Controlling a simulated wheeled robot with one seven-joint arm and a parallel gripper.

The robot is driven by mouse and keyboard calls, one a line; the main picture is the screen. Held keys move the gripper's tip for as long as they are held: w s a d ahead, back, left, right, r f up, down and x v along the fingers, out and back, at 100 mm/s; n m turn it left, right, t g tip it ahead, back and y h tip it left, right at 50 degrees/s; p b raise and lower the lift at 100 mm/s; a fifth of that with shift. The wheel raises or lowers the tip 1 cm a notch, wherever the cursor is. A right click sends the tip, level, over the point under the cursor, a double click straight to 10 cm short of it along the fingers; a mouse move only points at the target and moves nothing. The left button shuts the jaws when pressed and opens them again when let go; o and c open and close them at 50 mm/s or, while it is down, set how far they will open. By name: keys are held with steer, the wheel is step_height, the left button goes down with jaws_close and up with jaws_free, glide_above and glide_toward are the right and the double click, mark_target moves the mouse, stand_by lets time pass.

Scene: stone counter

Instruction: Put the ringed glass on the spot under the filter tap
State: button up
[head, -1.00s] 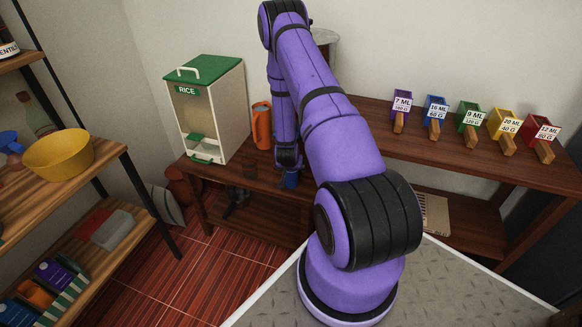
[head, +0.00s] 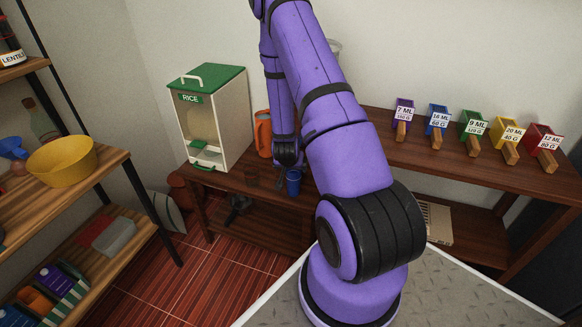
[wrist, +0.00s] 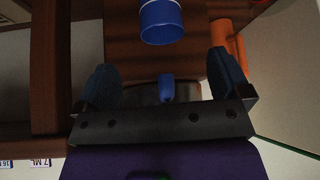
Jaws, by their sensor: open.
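A blue cup (head: 293,182) stands on the dark wooden bench, just below my gripper (head: 286,163) in the head view. In the wrist view the blue cup (wrist: 161,24) shows a pale ring near its top edge, beyond the fingertips. My gripper (wrist: 164,62) is open, its two blue fingers apart and the cup not between them. A small blue piece (wrist: 166,90) shows between the finger bases; I cannot tell what it is. I cannot make out a filter tap or the spot; my arm hides part of the bench.
A rice dispenser (head: 207,115) and an orange jug (head: 263,133) stand behind, on the left part of the bench. Several coloured, labelled scoops (head: 474,125) line the bench at the right. A shelf with a yellow bowl (head: 62,158) is at the left.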

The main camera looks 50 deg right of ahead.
steer(key=w+a+r+n+t+y, duration=0.1)
steer(key=w+a+r, duration=0.25)
steer(key=r, duration=0.55)
steer(key=w+a+r+n+t+y, duration=0.1)
steer(key=w+a+r+y, duration=0.1)
steer(key=a+r, duration=0.5)
steer(key=s+a+r+n+y, duration=0.15)
steer(key=a+r, duration=0.25)
steer(key=r, duration=0.4)
steer(key=s+a+r+n, duration=0.2)
steer(key=a+r, duration=0.2)
steer(key=r, duration=0.4)
steer(key=s+a+r+n, duration=0.2)
steer(key=s+r, duration=0.3)
steer(key=s, duration=0.3)
steer(key=s+a+r+n, duration=0.1)
steer(key=s+a+r, duration=0.4)
steer(key=s, duration=0.3)
steer(key=s+a+r+n+y, duration=0.1)
steer(key=s+a+r, duration=0.3)
steer(key=s, duration=0.4)
steer(key=shift+a+r+n, duration=0.25)
steer(key=shift+r+n, duration=0.55)
steer(key=shift+n, duration=0.05)
